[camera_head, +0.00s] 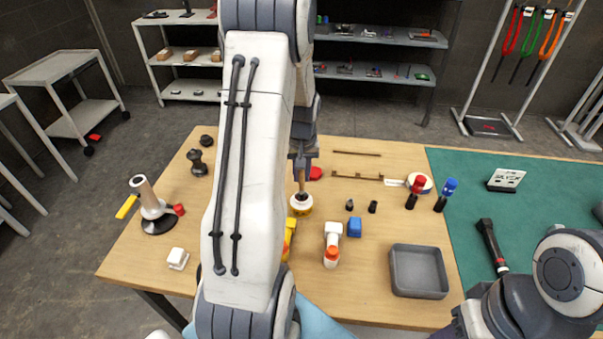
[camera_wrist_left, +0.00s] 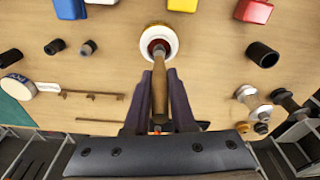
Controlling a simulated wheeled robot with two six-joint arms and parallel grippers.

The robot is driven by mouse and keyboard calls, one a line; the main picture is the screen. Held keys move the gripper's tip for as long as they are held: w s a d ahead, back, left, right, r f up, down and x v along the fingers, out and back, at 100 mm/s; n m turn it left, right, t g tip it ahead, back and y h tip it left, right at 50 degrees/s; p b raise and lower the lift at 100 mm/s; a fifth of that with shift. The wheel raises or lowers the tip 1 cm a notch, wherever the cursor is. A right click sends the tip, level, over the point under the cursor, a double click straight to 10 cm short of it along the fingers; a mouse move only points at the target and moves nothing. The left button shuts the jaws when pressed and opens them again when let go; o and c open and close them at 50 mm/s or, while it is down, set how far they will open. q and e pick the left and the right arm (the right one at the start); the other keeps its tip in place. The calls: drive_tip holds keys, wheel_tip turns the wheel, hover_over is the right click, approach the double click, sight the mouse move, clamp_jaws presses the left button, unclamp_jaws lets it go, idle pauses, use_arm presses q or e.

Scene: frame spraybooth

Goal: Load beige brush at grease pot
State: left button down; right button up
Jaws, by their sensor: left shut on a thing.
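My left gripper (camera_head: 301,160) is shut on the beige brush (camera_wrist_left: 159,84), gripping its handle between two dark fingers, also in the left wrist view (camera_wrist_left: 160,100). In the head view the brush (camera_head: 301,183) points down over the grease pot (camera_head: 300,208). The grease pot (camera_wrist_left: 172,52) has a white rim and a dark red inside, with yellow on its side. The brush's lower end is at the pot's opening; I cannot tell how deep it reaches. My right gripper is out of view.
A grey tray (camera_head: 419,271), a blue block (camera_head: 354,227) and a white and orange bottle (camera_head: 332,245) stand near the pot. Red and blue-topped bottles are further right, by a green mat (camera_head: 530,215).

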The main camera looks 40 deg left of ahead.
use_arm(q)
drive_tip(key=shift+f+b, duration=0.5)
drive_tip(key=shift+f, duration=0.2)
idle(0.7)
drive_tip(key=shift+f, duration=0.1)
idle(0.8)
wheel_tip(320, 180, up, 7)
drive_tip(key=p, duration=0.6)
drive_tip(key=shift+s, duration=0.1)
idle(0.9)
